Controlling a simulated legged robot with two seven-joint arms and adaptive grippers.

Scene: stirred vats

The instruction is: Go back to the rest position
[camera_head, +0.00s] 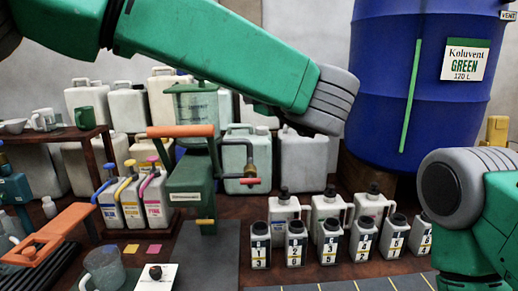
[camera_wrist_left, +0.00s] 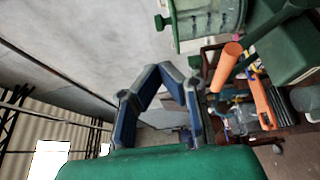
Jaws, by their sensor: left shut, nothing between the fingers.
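My left gripper (camera_wrist_left: 160,72) shows only in the left wrist view. Its two dark fingers bend in and meet at the tips, shut and empty, with bare wall and ceiling behind them. In the head view my left arm comes in from the upper left and crosses the top of the scene to a grey joint; its gripper cannot be seen there. Part of my right arm, green with a grey joint, shows at the lower right of the head view. My right gripper is out of sight.
A blue vat (camera_head: 388,95) stands at the back right. A green machine with an orange handle (camera_head: 180,131) stands mid-left; the wrist view shows orange handles (camera_wrist_left: 228,66) to the right.

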